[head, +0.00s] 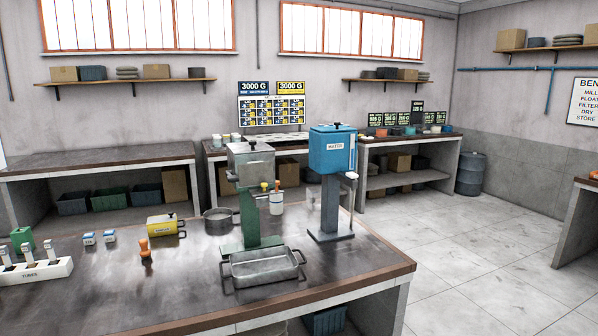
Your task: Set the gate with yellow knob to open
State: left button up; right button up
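A small yellow knob (264,186) shows at the front of the flotation machine (250,165), a grey metal box on a green stand, on the dark bench. It sits just below the box, beside the green column. The gate it belongs to is too small to make out, and I cannot tell whether it is open or shut. A small orange piece (277,185) shows just right of the knob, above a white container (276,204). Neither of my grippers is in view.
A metal tray (234,271) stands in front of the machine. A blue water tank (332,155) on a dark stand is to its right, a grey pot (218,221) to its left. A yellow box (160,226), an orange-handled tool (146,250) and a white tube rack (40,272) stand farther left.

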aim_at(264, 192)
jog(key=z, duration=0.15)
jog(key=i, duration=1)
jog(key=z, duration=0.25)
